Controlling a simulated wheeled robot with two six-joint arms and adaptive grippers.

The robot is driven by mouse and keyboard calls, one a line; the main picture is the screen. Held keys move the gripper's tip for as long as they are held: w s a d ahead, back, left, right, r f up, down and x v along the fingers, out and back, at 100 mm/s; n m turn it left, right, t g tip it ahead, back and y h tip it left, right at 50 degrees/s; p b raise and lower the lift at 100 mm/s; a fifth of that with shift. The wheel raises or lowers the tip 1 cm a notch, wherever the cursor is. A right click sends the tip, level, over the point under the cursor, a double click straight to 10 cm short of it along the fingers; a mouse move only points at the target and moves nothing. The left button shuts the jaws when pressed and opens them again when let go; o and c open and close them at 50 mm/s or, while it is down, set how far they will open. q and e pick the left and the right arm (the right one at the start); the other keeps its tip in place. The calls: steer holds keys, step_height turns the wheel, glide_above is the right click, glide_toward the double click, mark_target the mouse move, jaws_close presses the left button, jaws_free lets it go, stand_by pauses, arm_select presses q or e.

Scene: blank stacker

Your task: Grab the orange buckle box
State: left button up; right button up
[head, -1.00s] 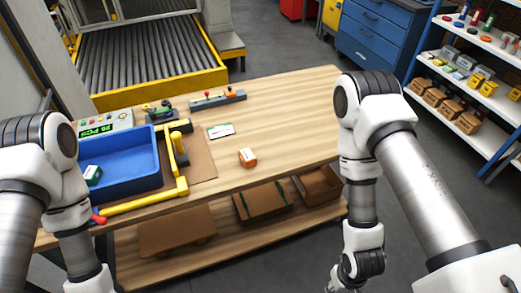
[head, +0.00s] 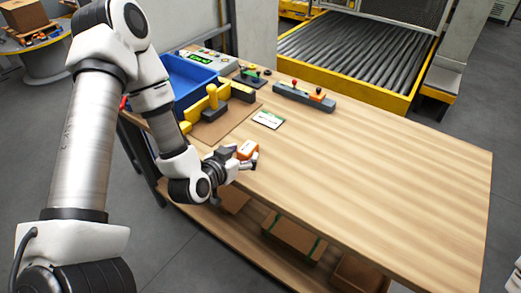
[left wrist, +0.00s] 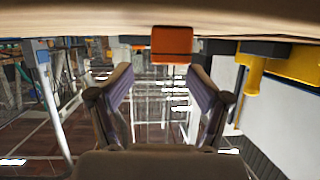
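The orange buckle box (head: 248,150), orange with a white part, sits near the front edge of the wooden table. It also shows in the left wrist view as an orange block (left wrist: 172,42), upper middle. My left gripper (head: 243,158) is right beside the box at the table edge, and in the head view its fingers partly overlap the box. In the left wrist view the two fingers of this gripper (left wrist: 160,78) are spread apart with nothing clearly between them; the box is beyond their tips, slightly right of centre. My right gripper is out of view.
A blue bin (head: 188,82), a yellow-handled fixture (head: 213,100) and a white-green card (head: 268,119) are on the table behind the box. A grey control strip (head: 303,96) lies at the back. The table's right side is clear. Cardboard boxes (head: 292,236) sit on the lower shelf.

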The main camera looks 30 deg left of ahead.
mark_target(251, 146)
arm_select(q)
steer(key=x, duration=0.4)
steer(key=a+x, duration=0.1)
steer(key=x, duration=0.1)
steer(key=shift+f+p, duration=0.25)
steer(key=shift+p, duration=0.05)
steer(key=shift+w+f, duration=0.15)
steer(key=shift+w, duration=0.15)
steer(key=shift+s+a, duration=0.1)
steer(key=shift+s, duration=0.05)
steer(key=c, duration=1.3)
